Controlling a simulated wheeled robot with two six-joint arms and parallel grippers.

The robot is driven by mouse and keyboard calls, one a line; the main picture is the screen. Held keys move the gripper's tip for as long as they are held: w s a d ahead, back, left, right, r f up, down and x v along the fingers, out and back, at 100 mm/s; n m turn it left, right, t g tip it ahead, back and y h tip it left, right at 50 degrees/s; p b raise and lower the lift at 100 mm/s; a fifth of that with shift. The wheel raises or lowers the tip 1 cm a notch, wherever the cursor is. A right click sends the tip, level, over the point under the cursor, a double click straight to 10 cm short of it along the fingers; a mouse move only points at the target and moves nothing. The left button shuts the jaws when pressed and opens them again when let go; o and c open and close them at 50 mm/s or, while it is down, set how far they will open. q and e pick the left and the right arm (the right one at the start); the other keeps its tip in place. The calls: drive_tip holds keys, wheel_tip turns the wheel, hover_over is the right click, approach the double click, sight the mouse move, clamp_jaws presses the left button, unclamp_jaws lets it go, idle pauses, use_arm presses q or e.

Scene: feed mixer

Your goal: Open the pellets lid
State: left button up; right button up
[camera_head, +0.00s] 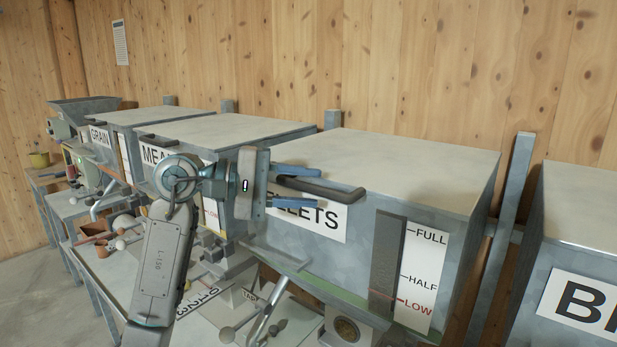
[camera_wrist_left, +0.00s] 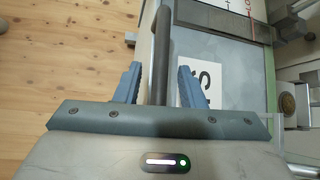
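The pellets bin (camera_head: 452,262) is a grey metal box with a PELLETS label (camera_head: 330,222), partly hidden by my left gripper. Its flat grey lid (camera_head: 400,165) lies shut on top. A dark bar handle (camera_head: 345,193) sticks out at the lid's front edge; it also shows in the left wrist view (camera_wrist_left: 164,45). My left gripper (camera_head: 300,187) is at the handle, with one blue finger above and one below it in the head view. In the left wrist view the fingers (camera_wrist_left: 160,82) stand apart on either side of the bar, with gaps showing. My right gripper is not in view.
The meal bin (camera_head: 225,130) and grain bin (camera_head: 150,116) stand to the left with lids shut. Another labelled bin (camera_head: 580,260) stands at the right, past a metal post (camera_head: 513,200). A cluttered metal bench (camera_head: 110,265) runs below. A wooden wall is behind.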

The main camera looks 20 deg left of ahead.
use_arm(q)
drive_tip(key=shift+w+d, duration=0.2)
drive_tip(key=shift+d, duration=0.4)
drive_tip(key=shift+f, duration=0.1)
drive_tip(key=shift+c, duration=0.3)
clamp_jaws()
